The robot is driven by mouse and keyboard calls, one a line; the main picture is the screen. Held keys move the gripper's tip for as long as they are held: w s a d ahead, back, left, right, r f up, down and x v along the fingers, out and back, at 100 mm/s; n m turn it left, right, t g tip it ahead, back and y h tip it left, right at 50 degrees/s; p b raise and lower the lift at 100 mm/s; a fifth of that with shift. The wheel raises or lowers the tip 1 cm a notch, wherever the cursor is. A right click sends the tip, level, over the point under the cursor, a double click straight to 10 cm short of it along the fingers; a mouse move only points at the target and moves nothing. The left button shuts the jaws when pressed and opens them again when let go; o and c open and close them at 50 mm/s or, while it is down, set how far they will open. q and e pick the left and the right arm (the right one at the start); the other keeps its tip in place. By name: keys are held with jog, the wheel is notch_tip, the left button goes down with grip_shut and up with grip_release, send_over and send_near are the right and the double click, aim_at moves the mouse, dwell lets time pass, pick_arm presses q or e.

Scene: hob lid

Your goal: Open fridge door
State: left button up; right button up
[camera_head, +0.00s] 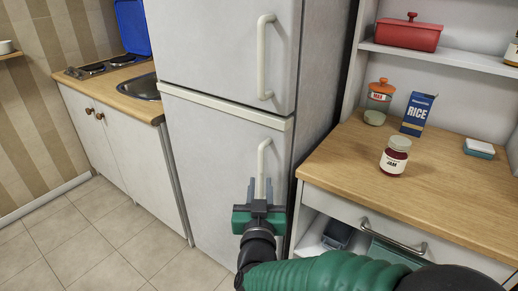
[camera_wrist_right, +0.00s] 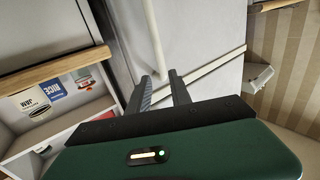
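A pale grey fridge stands in the middle of the head view, with an upper door (camera_head: 215,45) and a lower door (camera_head: 205,140), both closed. The upper door has a long vertical handle (camera_head: 264,58). The lower door has a similar handle (camera_head: 263,158), its lower end hidden by my right gripper (camera_head: 261,188). That gripper is open, its fingers pointing at the lower handle. In the right wrist view a pale handle bar (camera_wrist_right: 155,40) runs toward the gap between the open fingertips (camera_wrist_right: 161,82); I cannot tell whether they touch it. My left gripper is not in view.
Right of the fridge, a wooden counter (camera_head: 450,205) holds a jam jar (camera_head: 394,157), a rice box (camera_head: 417,113) and an orange-lidded jar (camera_head: 380,95). A drawer handle (camera_head: 393,238) sits below. Left is a hob (camera_head: 88,70) with a raised blue lid (camera_head: 132,25). The tiled floor (camera_head: 90,240) is clear.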

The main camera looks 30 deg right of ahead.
aim_at(260, 161)
jog(key=p+x, duration=0.4)
jog(key=x, duration=0.1)
jog(key=shift+a+f, duration=0.1)
jog(key=shift+a, duration=0.05)
jog(key=x, duration=0.7)
jog(key=shift+b, duration=0.3)
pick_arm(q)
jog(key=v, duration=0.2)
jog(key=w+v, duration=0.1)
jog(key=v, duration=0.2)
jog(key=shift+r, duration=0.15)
pick_arm(e)
jog(key=shift+c, duration=0.4)
jog(key=shift+s, duration=0.1)
grip_shut()
